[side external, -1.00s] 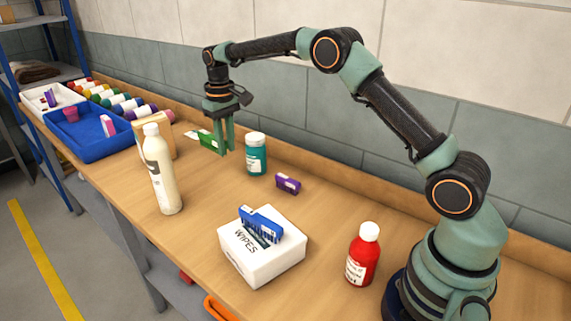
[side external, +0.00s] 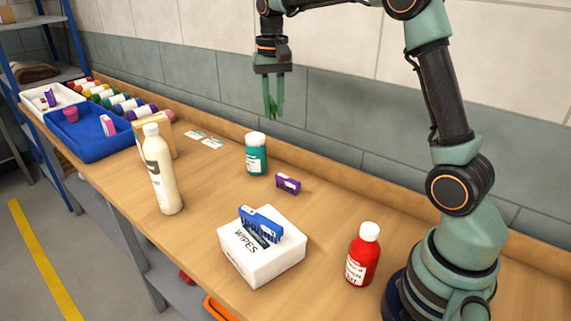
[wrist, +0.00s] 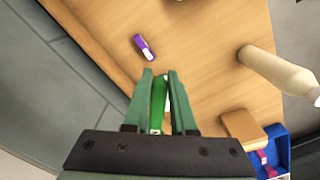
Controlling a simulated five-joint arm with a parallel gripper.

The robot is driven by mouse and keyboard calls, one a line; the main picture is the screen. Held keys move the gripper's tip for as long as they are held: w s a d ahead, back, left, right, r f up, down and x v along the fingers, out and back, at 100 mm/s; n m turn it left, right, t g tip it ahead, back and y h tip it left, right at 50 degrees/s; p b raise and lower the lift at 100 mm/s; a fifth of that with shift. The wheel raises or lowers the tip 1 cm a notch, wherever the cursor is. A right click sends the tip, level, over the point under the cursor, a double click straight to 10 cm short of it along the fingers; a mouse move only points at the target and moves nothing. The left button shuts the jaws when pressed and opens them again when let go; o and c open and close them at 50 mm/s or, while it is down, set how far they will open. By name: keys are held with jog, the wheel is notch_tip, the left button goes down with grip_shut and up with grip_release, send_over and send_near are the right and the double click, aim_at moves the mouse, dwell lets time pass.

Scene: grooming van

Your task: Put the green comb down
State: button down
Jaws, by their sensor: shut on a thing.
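My gripper (side external: 272,108) is raised high above the back of the workbench, fingers pointing down. It is shut on the green comb (wrist: 158,103), which shows as a bright green strip between the two fingers in the wrist view. In the side view the comb is mostly hidden by the fingers. The comb is clear of the bench (side external: 215,230) and touches nothing else that I can see.
A teal-labelled bottle (side external: 256,155) and a purple item (side external: 288,184) stand near the back edge. A cream bottle (side external: 162,170), wipes box with blue comb on top (side external: 262,264) and red bottle (side external: 363,255) stand further forward.

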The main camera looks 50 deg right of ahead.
jog(key=s+d+f+m, duration=0.2)
jog(key=s+m, duration=0.3)
jog(key=s, duration=0.4)
jog(key=s+d+f+m, duration=0.1)
jog(key=s+m, duration=0.4)
jog(key=s, duration=0.4)
jog(key=f, duration=2)
jog(key=shift+s, duration=0.3)
jog(key=shift+f, duration=0.2)
jog(key=c, duration=0.7)
grip_release()
jog(key=shift+c, duration=0.2)
